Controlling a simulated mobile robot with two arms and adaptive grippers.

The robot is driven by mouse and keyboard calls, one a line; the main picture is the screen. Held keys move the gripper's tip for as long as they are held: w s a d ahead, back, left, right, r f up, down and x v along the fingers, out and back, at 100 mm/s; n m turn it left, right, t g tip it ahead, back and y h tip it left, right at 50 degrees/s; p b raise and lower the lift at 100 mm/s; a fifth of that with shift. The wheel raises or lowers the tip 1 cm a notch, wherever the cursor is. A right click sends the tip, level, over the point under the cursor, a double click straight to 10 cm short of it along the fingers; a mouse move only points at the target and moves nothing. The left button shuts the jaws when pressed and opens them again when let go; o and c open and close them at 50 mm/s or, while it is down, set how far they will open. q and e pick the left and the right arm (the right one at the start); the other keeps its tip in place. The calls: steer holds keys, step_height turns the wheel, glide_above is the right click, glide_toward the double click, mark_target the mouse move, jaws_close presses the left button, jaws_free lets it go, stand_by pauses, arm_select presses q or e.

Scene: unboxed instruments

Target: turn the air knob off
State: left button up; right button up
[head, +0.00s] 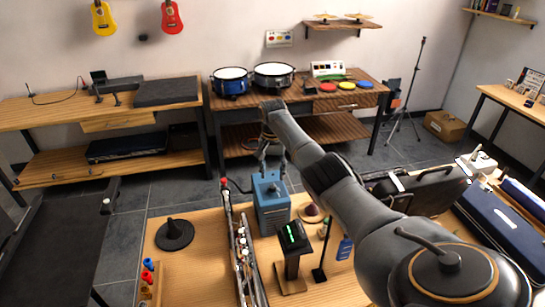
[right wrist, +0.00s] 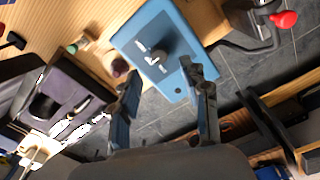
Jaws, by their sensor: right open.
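The blue box (head: 272,203) stands on the wooden table, left of my right forearm in the head view. In the right wrist view, the blue box (right wrist: 150,38) shows a face with a dark round knob (right wrist: 158,57) and small white marks beside it. Which setting the knob is at, I cannot tell. My right gripper (head: 272,165) is above the box's top in the head view. In the right wrist view, the right gripper (right wrist: 161,74) is open, its fingers spread and pointing at the box, with the knob between and beyond the tips. It holds nothing. My left gripper is not in view.
A black device with a green display (head: 291,235) stands in front. A black case (head: 425,190) is to the right.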

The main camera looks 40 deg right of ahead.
mark_target(272, 186)
step_height(272, 186, up, 7)
steer(key=shift+f, duration=0.15)
stand_by(0.6)
